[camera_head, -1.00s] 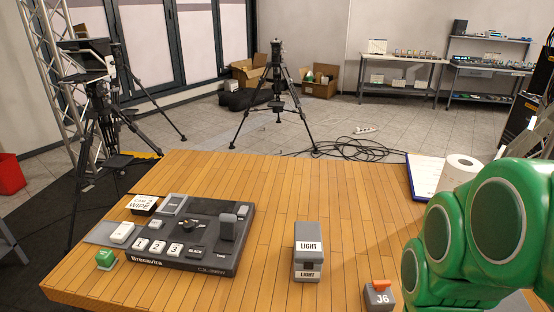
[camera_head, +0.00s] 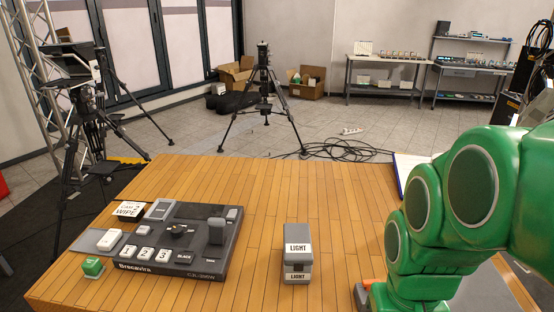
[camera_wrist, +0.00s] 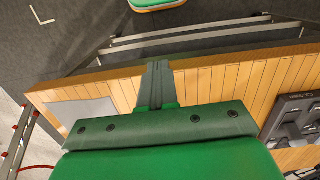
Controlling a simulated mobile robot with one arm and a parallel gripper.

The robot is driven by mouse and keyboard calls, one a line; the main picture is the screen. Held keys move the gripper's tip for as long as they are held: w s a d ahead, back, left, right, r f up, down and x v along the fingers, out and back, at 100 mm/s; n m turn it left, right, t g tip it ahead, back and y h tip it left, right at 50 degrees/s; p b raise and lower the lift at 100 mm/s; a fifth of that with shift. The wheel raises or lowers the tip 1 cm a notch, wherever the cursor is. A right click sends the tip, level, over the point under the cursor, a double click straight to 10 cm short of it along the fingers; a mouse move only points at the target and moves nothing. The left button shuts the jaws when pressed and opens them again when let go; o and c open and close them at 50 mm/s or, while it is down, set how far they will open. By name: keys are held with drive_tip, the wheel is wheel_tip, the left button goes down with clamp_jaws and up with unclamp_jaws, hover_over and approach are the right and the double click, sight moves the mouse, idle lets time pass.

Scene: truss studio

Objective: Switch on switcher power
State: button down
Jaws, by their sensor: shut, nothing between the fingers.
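The switcher (camera_head: 168,269) is a dark grey panel on the left of the wooden table in the head view. It has white buttons marked 1, 2 and 3, a black knob and a raised grey lever (camera_head: 216,231). A green block (camera_head: 93,266) sits at its front left corner. I cannot tell which control is the power switch. Part of the switcher also shows at the right edge of the wrist view (camera_wrist: 284,108). My gripper (camera_wrist: 157,68) is shut and empty over the planks near a table edge, apart from the switcher. It is hidden in the head view.
A grey LIGHT box (camera_head: 297,262) stands right of the switcher. A box with an orange top (camera_head: 366,283) is mostly hidden behind my green arm. A CAM 2 WIPE sign (camera_head: 130,210) is behind the switcher. The table's middle (camera_head: 270,195) is clear. Tripods stand beyond.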

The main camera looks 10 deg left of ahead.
drive_tip(key=w+a+r+n+t+y, duration=0.1)
drive_tip(key=w+a+r+t, duration=0.25)
drive_tip(key=w+r, duration=0.65)
drive_tip(key=w+a+r+n+t, duration=0.1)
drive_tip(key=w+a+r+t, duration=0.25)
drive_tip(key=w+r, duration=0.55)
drive_tip(key=w+a+r+n+t+y, duration=0.15)
drive_tip(key=w+a+r, duration=0.4)
drive_tip(key=w, duration=0.75)
drive_tip(key=w+a+f+m+g+h, duration=0.1)
drive_tip(key=w+a+f, duration=0.3)
drive_tip(key=a+f, duration=0.6)
drive_tip(key=w+a+f+m+g+h, duration=0.1)
drive_tip(key=w+a+f+m+g, duration=0.1)
drive_tip(key=a+f, duration=0.9)
drive_tip(key=w+a+g, duration=0.1)
drive_tip(key=a+g, duration=0.1)
drive_tip(key=shift+w+a+f+m, duration=0.15)
drive_tip(key=shift+w+a+m, duration=0.2)
drive_tip(key=shift+w, duration=0.05)
drive_tip(key=shift+h, duration=0.25)
hover_over(231, 215)
drive_tip(key=f, duration=1.2)
drive_tip(key=shift+s+d, duration=0.1)
drive_tip(key=shift+s, duration=0.3)
drive_tip(key=shift+x, duration=0.85)
drive_tip(key=shift+s+f, duration=0.1)
drive_tip(key=shift+s, duration=0.25)
